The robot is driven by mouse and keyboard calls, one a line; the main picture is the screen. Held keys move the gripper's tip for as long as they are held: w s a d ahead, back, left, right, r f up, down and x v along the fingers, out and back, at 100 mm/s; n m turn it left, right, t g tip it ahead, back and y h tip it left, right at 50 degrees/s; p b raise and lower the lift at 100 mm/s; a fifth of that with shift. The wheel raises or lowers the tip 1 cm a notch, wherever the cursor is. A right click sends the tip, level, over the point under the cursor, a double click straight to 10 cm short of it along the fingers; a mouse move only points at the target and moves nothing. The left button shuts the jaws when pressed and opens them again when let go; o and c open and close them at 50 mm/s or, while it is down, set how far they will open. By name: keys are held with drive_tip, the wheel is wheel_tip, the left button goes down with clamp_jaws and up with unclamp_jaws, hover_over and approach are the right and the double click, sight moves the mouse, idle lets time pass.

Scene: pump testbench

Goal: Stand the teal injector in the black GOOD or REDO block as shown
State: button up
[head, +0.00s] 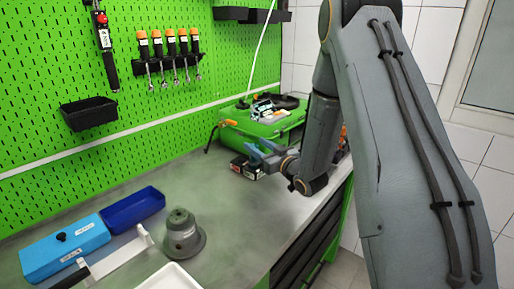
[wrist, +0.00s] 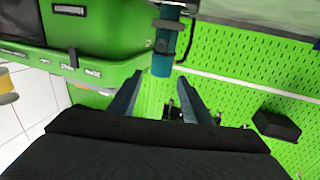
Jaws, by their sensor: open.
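The teal injector (wrist: 163,60) shows in the wrist view as an upright teal cylinder with a grey band around it, in front of the green bench unit. My gripper (wrist: 159,80) is open, its blue-grey fingers on either side of the injector's lower end; I cannot tell whether they touch it. In the head view, my gripper (head: 262,149) is at the near side of the green bench unit (head: 262,122), and I cannot make out the injector there.
A light-blue box (head: 65,250), a dark-blue tray (head: 133,208), a grey domed part (head: 182,236) and a white tray (head: 170,278) occupy the bench's near left. The green pegboard (head: 140,80) stands behind with several hanging tools. The middle of the bench top (head: 225,210) is clear.

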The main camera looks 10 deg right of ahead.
drive_tip(key=b+v, duration=0.3)
drive_tip(key=v, duration=0.8)
drive_tip(key=f+g+h, duration=0.2)
drive_tip(key=f+g, duration=0.1)
drive_tip(key=s+f+m+g+h, duration=0.1)
drive_tip(key=f+h, duration=0.1)
drive_tip(key=shift+d+f, duration=0.1)
drive_tip(key=shift+d, duration=0.15)
drive_tip(key=s+g, duration=0.1)
drive_tip(key=s+f+g+h, duration=0.1)
drive_tip(key=s+f+m+g+h, duration=0.1)
drive_tip(key=s, duration=0.1)
drive_tip(key=s+g, duration=0.1)
drive_tip(key=s, duration=0.2)
drive_tip(key=s+a+f+m+g, duration=0.1)
drive_tip(key=s+g, duration=0.2)
drive_tip(key=s, duration=0.2)
drive_tip(key=shift+s+a+f+g+h, duration=0.2)
drive_tip(key=shift+s+a+g+h, duration=0.1)
drive_tip(key=shift+a+h, duration=0.1)
drive_tip(key=s+a+g, duration=0.1)
drive_tip(key=s, duration=0.2)
drive_tip(key=s+a+g, duration=0.1)
drive_tip(key=s, duration=0.3)
drive_tip(key=s+a+r+m+g, duration=0.1)
drive_tip(key=s+a+g, duration=0.1)
drive_tip(key=s, duration=0.1)
drive_tip(key=shift+s+a, duration=0.1)
drive_tip(key=shift+s, duration=0.3)
